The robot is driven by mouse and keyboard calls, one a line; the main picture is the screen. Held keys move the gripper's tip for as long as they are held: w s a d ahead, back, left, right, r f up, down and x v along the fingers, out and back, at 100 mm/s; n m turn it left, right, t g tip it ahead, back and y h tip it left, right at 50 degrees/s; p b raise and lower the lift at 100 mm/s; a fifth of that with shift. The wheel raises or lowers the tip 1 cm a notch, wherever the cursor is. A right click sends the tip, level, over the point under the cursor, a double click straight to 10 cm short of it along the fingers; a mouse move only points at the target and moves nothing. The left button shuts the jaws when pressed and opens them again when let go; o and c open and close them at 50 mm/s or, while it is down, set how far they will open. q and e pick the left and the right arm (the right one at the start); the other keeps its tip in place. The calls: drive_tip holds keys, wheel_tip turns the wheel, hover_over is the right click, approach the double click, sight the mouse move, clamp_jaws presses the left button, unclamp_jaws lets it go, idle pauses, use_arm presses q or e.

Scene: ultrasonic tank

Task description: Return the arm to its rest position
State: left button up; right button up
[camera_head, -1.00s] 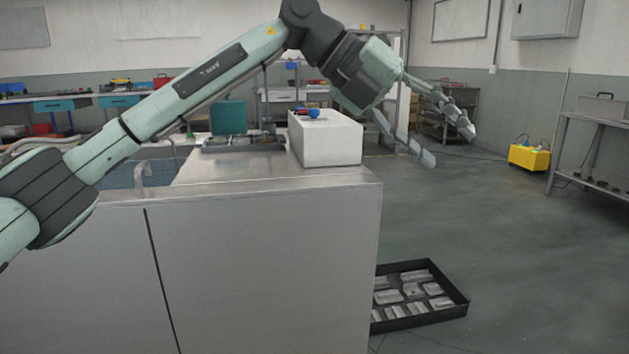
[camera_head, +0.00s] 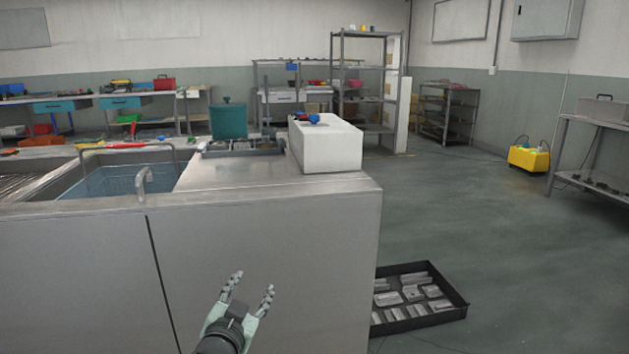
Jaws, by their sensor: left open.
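My left gripper (camera_head: 249,290) is low in the head view, in front of the front panel of the steel counter (camera_head: 270,255). Its two fingers point up and are spread apart, with nothing between them. It is below the counter top and left of the black tray on the floor. Most of the arm behind it is out of the picture. My right gripper is not in view.
A white box (camera_head: 325,147) with a blue item (camera_head: 314,118) stands on the counter's right end. A black tray (camera_head: 455,312) of metal parts lies on the floor. The floor at right is mostly clear.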

use_arm(q)
drive_tip(key=s+a+f+n+g+y, duration=0.2)
drive_tip(key=s+a+f+g, duration=0.25)
drive_tip(key=s+f, duration=0.45)
drive_tip(key=s+a+f+n+g+y, duration=0.1)
drive_tip(key=s+a+f+g, duration=0.2)
drive_tip(key=s+a+f, duration=0.5)
drive_tip(key=s+f+g, duration=0.3)
drive_tip(key=s+f, duration=0.2)
drive_tip(key=s, duration=0.4)
drive_tip(key=s+a+f+n+g, duration=0.1)
drive_tip(key=s+f+g, duration=0.2)
drive_tip(key=s, duration=0.6)
wheel_tip(320, 180, down, 3)
drive_tip(key=shift+a+r+p, duration=0.15)
drive_tip(key=shift+r+p, duration=0.05)
drive_tip(key=shift+p, duration=0.15)
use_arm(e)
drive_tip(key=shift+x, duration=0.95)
use_arm(q)
drive_tip(key=shift+w, duration=0.1)
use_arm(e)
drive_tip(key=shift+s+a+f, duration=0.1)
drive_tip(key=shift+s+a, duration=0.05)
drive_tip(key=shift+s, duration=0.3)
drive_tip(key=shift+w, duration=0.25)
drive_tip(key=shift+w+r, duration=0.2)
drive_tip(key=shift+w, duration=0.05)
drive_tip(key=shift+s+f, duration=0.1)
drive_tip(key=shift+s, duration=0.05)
